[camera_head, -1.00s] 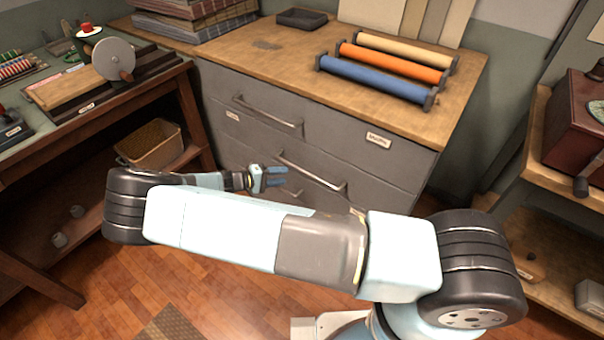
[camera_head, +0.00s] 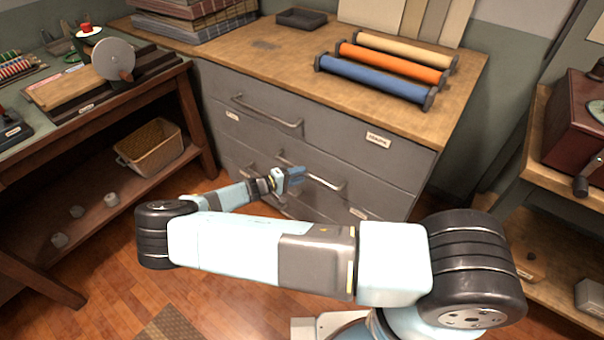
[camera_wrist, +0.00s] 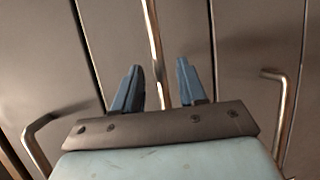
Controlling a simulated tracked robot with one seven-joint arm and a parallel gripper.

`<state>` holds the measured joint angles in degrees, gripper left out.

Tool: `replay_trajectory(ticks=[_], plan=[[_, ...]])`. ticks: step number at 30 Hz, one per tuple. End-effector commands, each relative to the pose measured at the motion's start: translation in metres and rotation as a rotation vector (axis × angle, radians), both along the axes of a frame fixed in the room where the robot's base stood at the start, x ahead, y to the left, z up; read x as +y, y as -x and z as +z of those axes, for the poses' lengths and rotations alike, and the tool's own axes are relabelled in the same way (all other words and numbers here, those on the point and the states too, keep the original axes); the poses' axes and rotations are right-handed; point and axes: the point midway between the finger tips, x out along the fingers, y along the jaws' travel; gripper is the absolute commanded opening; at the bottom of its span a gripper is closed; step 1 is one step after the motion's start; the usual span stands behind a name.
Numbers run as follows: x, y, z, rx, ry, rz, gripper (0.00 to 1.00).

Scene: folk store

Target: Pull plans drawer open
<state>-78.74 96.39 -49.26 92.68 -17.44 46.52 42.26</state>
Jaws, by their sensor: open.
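The grey drawer cabinet (camera_head: 345,145) has stacked drawers with bar handles. Its small pale labels, one on the top drawer (camera_head: 377,139) and one lower down (camera_head: 361,213), are too small to read surely, so I cannot tell which is the plans drawer. My gripper (camera_head: 297,174) is open and empty in front of the middle drawer's handle (camera_head: 328,182), overlapping its left part. In the wrist view the blue fingers (camera_wrist: 157,84) lie either side of that handle bar (camera_wrist: 153,40); contact cannot be told. All visible drawers look shut.
Other handles (camera_wrist: 285,105) flank my gripper in the wrist view. Blue, orange and cream rolls (camera_head: 375,80) and a dark tray (camera_head: 301,18) lie on the wooden top. A workbench with a wicker basket (camera_head: 150,150) stands left. A wooden shelf unit (camera_head: 560,175) stands right.

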Motion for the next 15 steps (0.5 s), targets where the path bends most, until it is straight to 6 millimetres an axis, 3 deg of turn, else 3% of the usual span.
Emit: replay_trajectory(ticks=[6,15], plan=[[-0.025,-0.014,-0.005,0.0,0.001,-0.002,0.41],[-0.035,-0.019,-0.007,0.0,0.0,0.0,0.41]])
